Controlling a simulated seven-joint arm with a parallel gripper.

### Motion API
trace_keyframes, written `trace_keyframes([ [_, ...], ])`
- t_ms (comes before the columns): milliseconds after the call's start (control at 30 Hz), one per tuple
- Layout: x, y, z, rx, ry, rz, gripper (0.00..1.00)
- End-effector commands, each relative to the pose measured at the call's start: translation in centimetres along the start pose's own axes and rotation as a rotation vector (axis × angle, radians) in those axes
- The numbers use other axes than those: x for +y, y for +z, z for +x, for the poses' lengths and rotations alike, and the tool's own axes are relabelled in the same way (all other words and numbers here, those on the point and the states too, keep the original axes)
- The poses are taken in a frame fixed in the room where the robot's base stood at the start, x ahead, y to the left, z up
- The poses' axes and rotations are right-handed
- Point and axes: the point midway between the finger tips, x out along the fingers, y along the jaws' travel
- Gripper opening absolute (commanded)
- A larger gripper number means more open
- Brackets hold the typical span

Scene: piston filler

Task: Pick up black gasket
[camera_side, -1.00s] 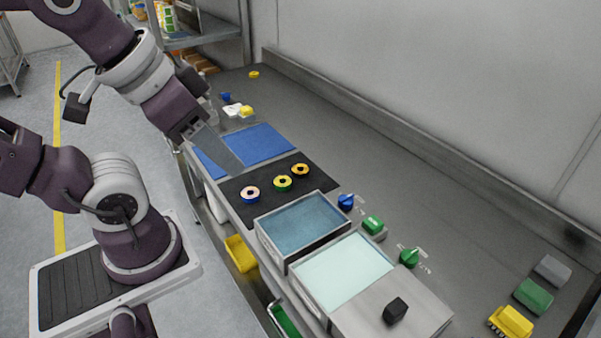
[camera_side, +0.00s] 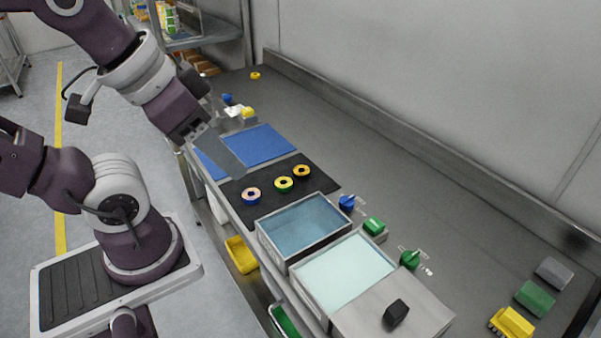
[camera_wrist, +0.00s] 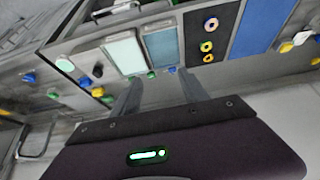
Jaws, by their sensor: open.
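Three small rings with dark centres lie in a row on a black mat (camera_side: 318,178): a blue and pink ring (camera_side: 251,195), a green and yellow ring (camera_side: 284,184) and an orange and black ring (camera_side: 301,171). I cannot tell for sure which thing is the black gasket. A black block-like piece (camera_side: 397,312) sits on the steel plate at the front right. My gripper (camera_side: 232,158) is above the blue and black mats, left of the rings. In the wrist view, my gripper's fingers (camera_wrist: 160,88) are apart with nothing between them.
A blue-water tray (camera_side: 306,228) and a pale tray (camera_side: 345,270) stand beside the black mat. Blue and green knobs (camera_side: 409,259) line their far side. A blue mat (camera_side: 262,143) lies behind. Yellow, green and grey blocks (camera_side: 534,297) are at the far right.

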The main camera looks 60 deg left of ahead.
Motion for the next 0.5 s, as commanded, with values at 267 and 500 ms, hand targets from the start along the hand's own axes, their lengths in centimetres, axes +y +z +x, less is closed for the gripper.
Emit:
trace_keyframes([
  [267,-0.6,-2.3,0.5,-0.040,-0.019,0.105,0.52],
  [500,-7.0,-13.5,9.4,-0.271,0.022,0.754,0.52],
])
